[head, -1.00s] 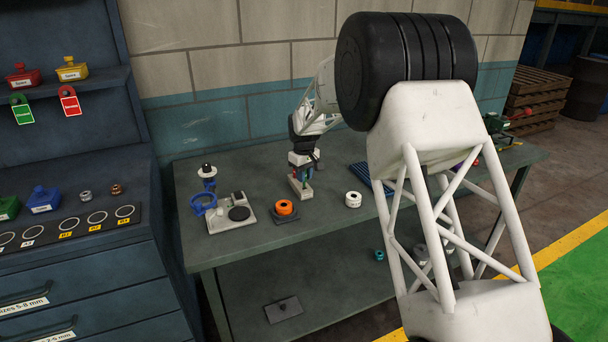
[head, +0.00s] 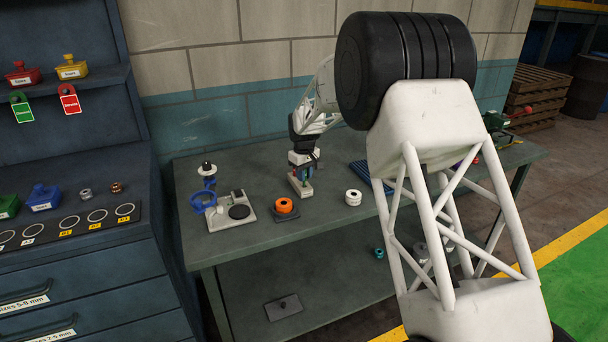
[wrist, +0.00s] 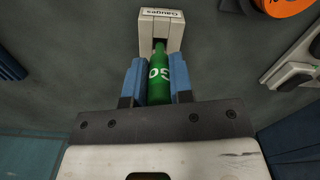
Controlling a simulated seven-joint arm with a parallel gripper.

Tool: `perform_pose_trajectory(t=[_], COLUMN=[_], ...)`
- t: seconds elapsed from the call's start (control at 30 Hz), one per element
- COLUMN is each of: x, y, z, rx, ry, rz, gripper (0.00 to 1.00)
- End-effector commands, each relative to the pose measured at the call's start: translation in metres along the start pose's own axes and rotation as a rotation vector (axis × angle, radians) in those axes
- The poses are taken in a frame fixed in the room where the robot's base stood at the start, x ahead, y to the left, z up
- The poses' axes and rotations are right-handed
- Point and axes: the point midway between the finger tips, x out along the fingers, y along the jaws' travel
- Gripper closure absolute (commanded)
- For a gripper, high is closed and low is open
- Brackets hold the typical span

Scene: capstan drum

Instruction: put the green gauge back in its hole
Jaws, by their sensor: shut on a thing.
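The green gauge (wrist: 159,82) is a cylinder with white lettering on its side, and its narrower end points at the holder. My gripper (wrist: 157,62) is shut on it, with one blue finger on each side. The white holder (wrist: 161,32), marked "Gauges", lies just beyond the fingertips. The gauge's narrow end meets the holder's dark slot; I cannot tell how far it reaches in. In the head view my gripper (head: 303,160) is low over the holder (head: 300,188) on the bench, and the gauge is too small there to make out well.
On the bench (head: 330,225), an orange ring (head: 284,206) and a grey plate with a dark disc (head: 238,212) lie left of the holder. A white ring (head: 353,198) and a dark blue ribbed mat (head: 360,175) lie to its right. The front of the bench is clear.

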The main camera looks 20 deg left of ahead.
Motion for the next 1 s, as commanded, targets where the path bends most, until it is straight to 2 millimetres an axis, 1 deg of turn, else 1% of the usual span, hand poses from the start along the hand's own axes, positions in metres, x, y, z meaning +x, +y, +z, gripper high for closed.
perform_pose_trajectory(t=[1.0], x=[0.011], y=[0.000], z=[0.000], rx=[0.000], ry=[0.001], rz=[0.000], gripper=[1.00])
